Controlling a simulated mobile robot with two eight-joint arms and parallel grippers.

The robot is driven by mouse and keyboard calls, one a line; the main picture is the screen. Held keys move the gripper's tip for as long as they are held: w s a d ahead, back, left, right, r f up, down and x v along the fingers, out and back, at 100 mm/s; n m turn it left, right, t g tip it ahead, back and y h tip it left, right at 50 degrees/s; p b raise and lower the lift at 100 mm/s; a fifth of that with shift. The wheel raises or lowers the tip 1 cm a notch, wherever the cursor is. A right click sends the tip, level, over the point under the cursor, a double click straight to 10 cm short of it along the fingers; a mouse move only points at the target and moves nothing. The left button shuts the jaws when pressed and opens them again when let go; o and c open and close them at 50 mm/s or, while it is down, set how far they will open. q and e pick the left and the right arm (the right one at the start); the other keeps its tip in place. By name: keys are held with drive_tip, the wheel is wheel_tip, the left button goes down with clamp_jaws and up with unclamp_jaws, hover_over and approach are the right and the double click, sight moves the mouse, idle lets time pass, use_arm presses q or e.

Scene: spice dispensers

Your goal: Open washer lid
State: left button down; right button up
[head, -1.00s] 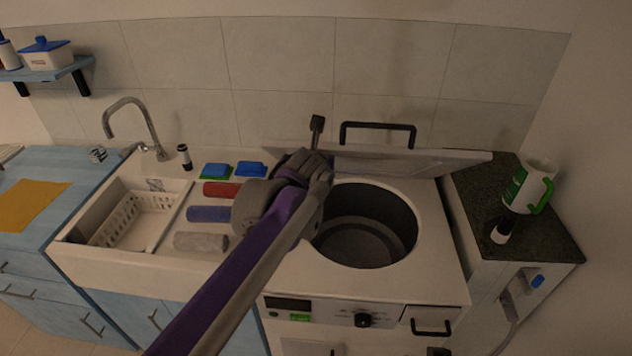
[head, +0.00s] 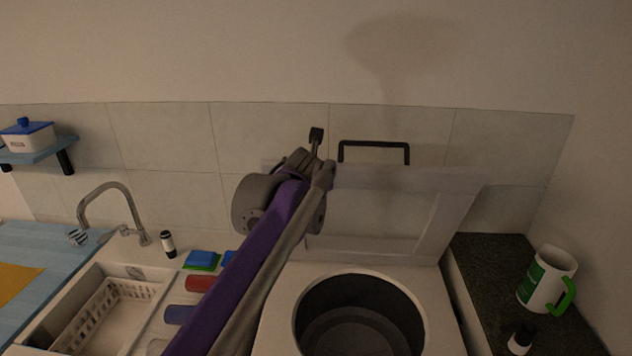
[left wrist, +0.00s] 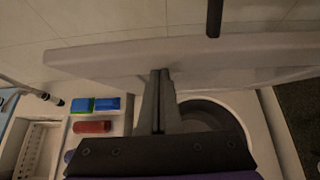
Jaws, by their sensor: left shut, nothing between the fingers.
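The washer lid (head: 375,215) is a pale panel with a black bar handle (head: 374,145) rising above its top edge. It is raised, tilted up at the back of the washer, with its inner side towards me. The round drum opening (head: 360,325) below it is uncovered. My left gripper (left wrist: 160,75) is shut and empty; its fingertips are at the lid's edge in the left wrist view, and I cannot tell whether they touch. In the head view my own arm mostly hides the fingers. My right gripper is not in view.
A dark counter (head: 475,265) on the right bears a white-and-green mug (head: 541,280) and a small dark-topped bottle (head: 521,338). On the left are the sink with a white basket (head: 105,315), a tap (head: 140,225) and coloured sponges (head: 201,260). The tiled wall stands close behind the lid.

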use_arm(q)
drive_tip(key=shift+w+r+t, duration=0.2)
drive_tip(key=shift+w+r, duration=0.2)
drive_tip(key=shift+r, duration=0.35)
drive_tip(key=shift+w+r+t, duration=0.2)
drive_tip(key=shift+w+r, duration=0.2)
drive_tip(key=shift+r, duration=0.3)
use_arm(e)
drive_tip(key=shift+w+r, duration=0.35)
use_arm(q)
drive_tip(key=s+r+g+b, duration=0.1)
drive_tip(key=s+r, duration=0.2)
drive_tip(key=s, duration=0.8)
drive_tip(key=s+a+f+n+g, duration=0.1)
drive_tip(key=s+a+f+n, duration=0.3)
drive_tip(key=s+f+n, duration=0.4)
drive_tip(key=s+a+f+n+g, duration=0.2)
drive_tip(key=s+f+n, duration=0.6)
drive_tip(key=f+n, duration=0.7)
drive_tip(key=s+a+f+n+g, duration=0.2)
drive_tip(key=s+a+f+n, duration=0.3)
drive_tip(key=f+n, duration=0.7)
drive_tip(key=s, duration=0.2)
drive_tip(key=shift+s+a+f+n, duration=0.15)
drive_tip(key=shift+s+a+n, duration=0.2)
drive_tip(key=shift+s+n, duration=0.05)
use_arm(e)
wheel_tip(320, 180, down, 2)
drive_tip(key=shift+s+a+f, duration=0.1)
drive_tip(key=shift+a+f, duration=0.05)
